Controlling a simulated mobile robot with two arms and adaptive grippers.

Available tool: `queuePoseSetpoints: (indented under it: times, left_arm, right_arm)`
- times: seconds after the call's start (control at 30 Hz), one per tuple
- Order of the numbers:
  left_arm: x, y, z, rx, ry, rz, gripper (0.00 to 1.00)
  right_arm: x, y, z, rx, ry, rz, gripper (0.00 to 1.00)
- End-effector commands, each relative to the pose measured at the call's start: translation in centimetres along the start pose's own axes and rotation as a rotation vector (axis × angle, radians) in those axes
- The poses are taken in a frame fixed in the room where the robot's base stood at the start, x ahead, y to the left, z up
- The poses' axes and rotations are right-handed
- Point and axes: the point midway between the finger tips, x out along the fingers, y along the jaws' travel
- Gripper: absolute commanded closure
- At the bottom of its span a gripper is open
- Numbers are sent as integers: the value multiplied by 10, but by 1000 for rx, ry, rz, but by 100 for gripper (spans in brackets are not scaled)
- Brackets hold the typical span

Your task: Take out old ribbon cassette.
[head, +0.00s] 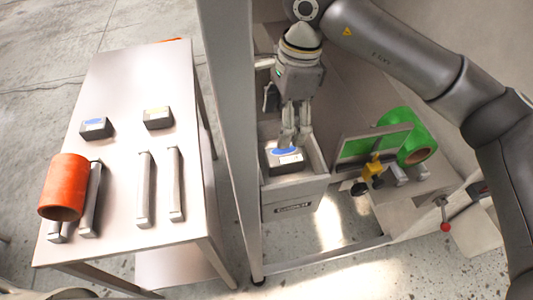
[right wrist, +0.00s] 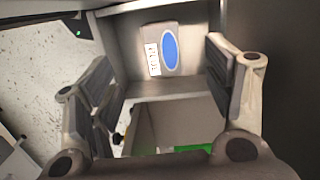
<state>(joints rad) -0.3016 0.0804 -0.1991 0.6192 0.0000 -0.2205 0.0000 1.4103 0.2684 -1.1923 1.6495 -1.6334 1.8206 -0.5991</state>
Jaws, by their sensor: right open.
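A dark cassette (head: 287,168) with a blue oval and a white label lies in an open-topped grey compartment (head: 313,186). The right wrist view shows its blue oval and white printed label (right wrist: 162,48) ahead of the fingers. My right gripper (head: 296,140) reaches down over the compartment at the cassette's far side. In the right wrist view its fingers (right wrist: 160,85) are wide apart with nothing between them. In the head view the fingers hide part of the cassette's back edge. My left gripper is not in view.
A grey post (head: 232,120) stands between table and compartment. A green roll (head: 405,125) lies right of the compartment.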

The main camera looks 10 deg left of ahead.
Motion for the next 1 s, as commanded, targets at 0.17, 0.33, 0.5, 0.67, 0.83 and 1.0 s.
queuePoseSetpoints:
  times: [0.17, 0.33, 0.5, 0.67, 0.83, 1.0]
  left_arm:
    - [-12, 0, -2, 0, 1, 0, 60]
    - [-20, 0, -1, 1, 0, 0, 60]
    - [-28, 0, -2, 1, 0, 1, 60]
    - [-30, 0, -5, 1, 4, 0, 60]
    - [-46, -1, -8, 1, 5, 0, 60]
    - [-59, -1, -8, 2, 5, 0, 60]
  right_arm:
    - [7, -3, -16, 55, 99, -7, 26]
    - [28, -3, -21, 67, 119, -4, 26]
    - [54, -3, -24, 66, 118, -4, 26]
    - [66, -4, -25, 65, 117, -7, 26]
    - [80, -4, -24, 64, 117, -4, 26]
    - [104, -6, -26, 65, 116, -4, 26]
